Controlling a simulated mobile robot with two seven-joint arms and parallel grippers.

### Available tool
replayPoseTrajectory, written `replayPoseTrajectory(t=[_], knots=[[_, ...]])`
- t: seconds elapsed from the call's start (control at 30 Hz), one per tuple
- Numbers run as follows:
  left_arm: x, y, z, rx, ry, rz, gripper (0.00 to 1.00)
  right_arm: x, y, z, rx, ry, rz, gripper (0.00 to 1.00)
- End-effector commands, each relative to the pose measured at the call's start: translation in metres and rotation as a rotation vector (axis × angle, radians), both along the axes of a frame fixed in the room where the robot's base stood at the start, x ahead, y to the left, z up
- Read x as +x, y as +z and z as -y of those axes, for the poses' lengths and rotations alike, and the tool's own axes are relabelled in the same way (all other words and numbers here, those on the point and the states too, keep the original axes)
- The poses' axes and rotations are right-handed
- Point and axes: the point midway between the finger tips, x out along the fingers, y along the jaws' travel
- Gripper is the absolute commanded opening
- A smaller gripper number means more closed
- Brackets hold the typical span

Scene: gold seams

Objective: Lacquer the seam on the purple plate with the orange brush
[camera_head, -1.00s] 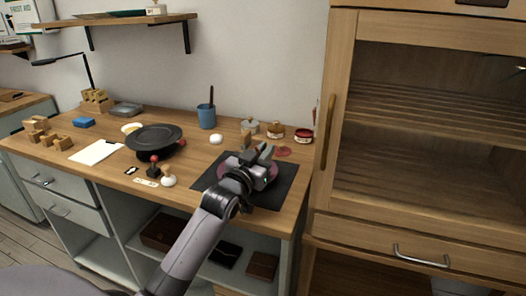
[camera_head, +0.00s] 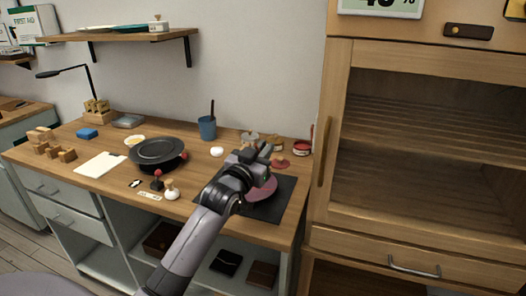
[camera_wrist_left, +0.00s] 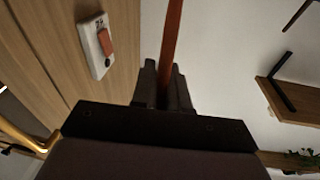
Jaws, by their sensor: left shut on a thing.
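The purple plate (camera_head: 264,193) lies on a dark mat (camera_head: 287,205) at the right end of the bench, partly hidden by my left arm. My left gripper (camera_head: 262,153) is above the plate's far side in the head view. In the left wrist view my left gripper (camera_wrist_left: 164,85) is shut on a long, thin orange stick, the orange brush (camera_wrist_left: 172,38), which runs out of the top of the picture. The brush tip and the seam on the plate cannot be made out. My right gripper is out of view.
A dark round plate (camera_head: 157,150), a blue cup (camera_head: 207,128) and a white sheet (camera_head: 99,165) stand left of the mat. Small jars and a red tin (camera_head: 304,146) are behind it. A tall wooden cabinet (camera_head: 340,120) borders the bench on the right.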

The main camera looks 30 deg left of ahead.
Motion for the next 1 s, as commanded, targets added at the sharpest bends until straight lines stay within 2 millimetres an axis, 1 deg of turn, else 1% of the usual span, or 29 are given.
replayPoseTrajectory(t=[0.03, 0.5, 1.0], knots=[[0.001, 0.005, 0.000, 0.000, 0.000, 0.001, 0.00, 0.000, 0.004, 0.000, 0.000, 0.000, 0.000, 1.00], [0.006, 0.025, -0.002, 0.000, 0.000, 0.001, 0.00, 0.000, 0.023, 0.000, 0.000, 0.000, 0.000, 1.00], [0.006, 0.026, -0.002, 0.000, 0.000, 0.000, 0.00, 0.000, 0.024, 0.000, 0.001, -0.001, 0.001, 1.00]])
